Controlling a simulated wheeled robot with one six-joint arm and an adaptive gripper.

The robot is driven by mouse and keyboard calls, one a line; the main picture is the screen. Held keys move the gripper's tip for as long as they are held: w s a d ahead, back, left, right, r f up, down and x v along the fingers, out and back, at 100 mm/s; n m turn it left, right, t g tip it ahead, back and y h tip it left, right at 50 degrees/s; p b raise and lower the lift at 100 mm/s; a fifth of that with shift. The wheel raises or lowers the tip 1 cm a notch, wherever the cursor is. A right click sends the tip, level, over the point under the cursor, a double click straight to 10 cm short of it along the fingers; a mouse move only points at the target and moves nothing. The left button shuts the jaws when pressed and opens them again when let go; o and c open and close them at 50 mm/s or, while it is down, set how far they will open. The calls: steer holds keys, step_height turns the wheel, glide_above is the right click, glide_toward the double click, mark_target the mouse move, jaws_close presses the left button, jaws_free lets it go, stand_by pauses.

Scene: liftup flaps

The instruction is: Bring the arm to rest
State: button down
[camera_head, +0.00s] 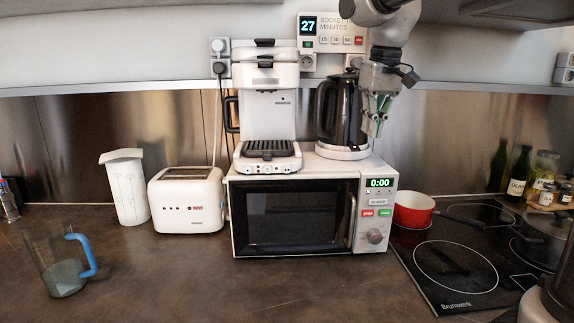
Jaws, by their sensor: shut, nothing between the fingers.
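My gripper (376,118) hangs from my arm at the upper right of centre, fingers pointing down. Its fingers are shut with nothing between them. It is in front of the right side of the black kettle (335,108), above the microwave's right end. I cannot tell whether it touches the kettle. My arm comes down from the top edge of the picture, just right of the socket timer panel (330,32), which reads 27.
The white microwave (292,215) carries a coffee machine (267,110) and the kettle. A toaster (187,202), white container (127,190) and clear jug (62,268) stand left. A red pan (413,211) sits on the hob (460,265) right. The front counter is clear.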

steer(key=s+d+f, duration=0.4)
steer(key=s, duration=0.3)
steer(key=s+d+f+m+t, duration=0.1)
steer(key=s+d+f, duration=0.3)
steer(key=s, duration=0.4)
steer(key=s+d+f+m+t, duration=0.1)
steer(key=s+d+f, duration=0.3)
steer(key=s, duration=0.4)
steer(key=shift+d, duration=0.8)
